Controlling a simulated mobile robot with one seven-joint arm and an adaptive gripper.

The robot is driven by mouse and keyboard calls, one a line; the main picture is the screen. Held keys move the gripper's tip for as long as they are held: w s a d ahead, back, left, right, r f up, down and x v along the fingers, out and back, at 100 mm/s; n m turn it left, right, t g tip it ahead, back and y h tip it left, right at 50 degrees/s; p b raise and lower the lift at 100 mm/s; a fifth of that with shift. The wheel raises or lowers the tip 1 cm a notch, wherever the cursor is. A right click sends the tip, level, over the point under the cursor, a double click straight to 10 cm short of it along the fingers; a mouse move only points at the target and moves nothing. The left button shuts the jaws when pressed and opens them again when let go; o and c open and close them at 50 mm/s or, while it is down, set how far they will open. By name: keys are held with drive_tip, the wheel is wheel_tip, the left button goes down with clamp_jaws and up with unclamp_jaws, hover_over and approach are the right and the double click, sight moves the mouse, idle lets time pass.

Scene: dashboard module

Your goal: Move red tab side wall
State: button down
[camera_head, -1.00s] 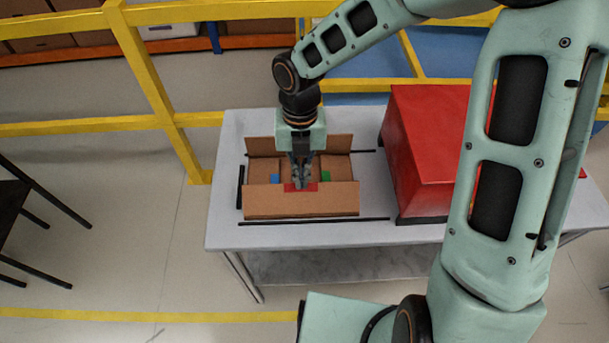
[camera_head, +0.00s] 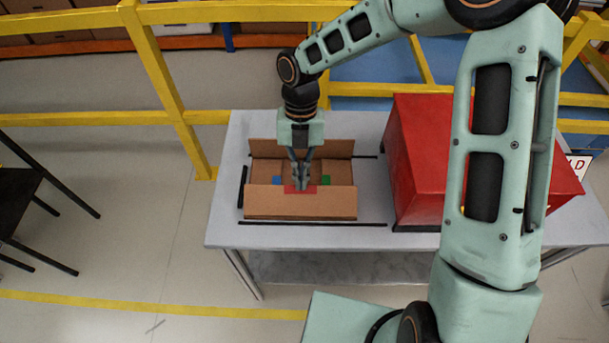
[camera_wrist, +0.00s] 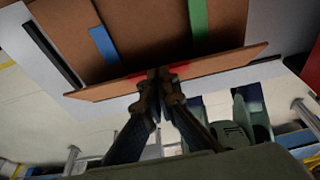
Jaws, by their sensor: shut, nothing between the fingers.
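An open brown cardboard box (camera_head: 262,171) stands on the grey table. Its near side wall (camera_head: 270,206) carries a red tab (camera_head: 312,189) at the middle of its top edge. In the wrist view this wall (camera_wrist: 225,62) crosses the picture as a tilted panel, and some red (camera_wrist: 180,67) shows beside the fingertips. My gripper (camera_head: 300,187) is shut and empty, pointing down with its tips at the red tab, partly covering it. In the wrist view the fingertips (camera_wrist: 159,80) meet at the wall's edge; I cannot tell whether they touch it.
A blue tab (camera_head: 277,180) and a green tab (camera_head: 323,181) are at the box's left and right. A raised back flap (camera_head: 265,150) stands behind. Black strips (camera_head: 300,223) lie around the box on the table (camera_head: 225,215). A large red case (camera_head: 430,150) stands to the right.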

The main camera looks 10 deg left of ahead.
drive_tip(key=shift+w+a+f+g+p, duration=0.1)
drive_tip(key=shift+w+f+g+p, duration=0.3)
drive_tip(key=shift+g, duration=0.2)
drive_tip(key=shift+w+a+f+b, duration=0.1)
drive_tip(key=shift+w+f+b, duration=0.3)
drive_tip(key=shift+f, duration=0.25)
drive_tip(key=shift+w+a+f+b, duration=0.1)
drive_tip(key=shift+w+f+b, duration=0.2)
drive_tip(key=shift+w+f, duration=0.25)
drive_tip(key=shift+f, duration=0.2)
drive_tip(key=shift+s, duration=0.1)
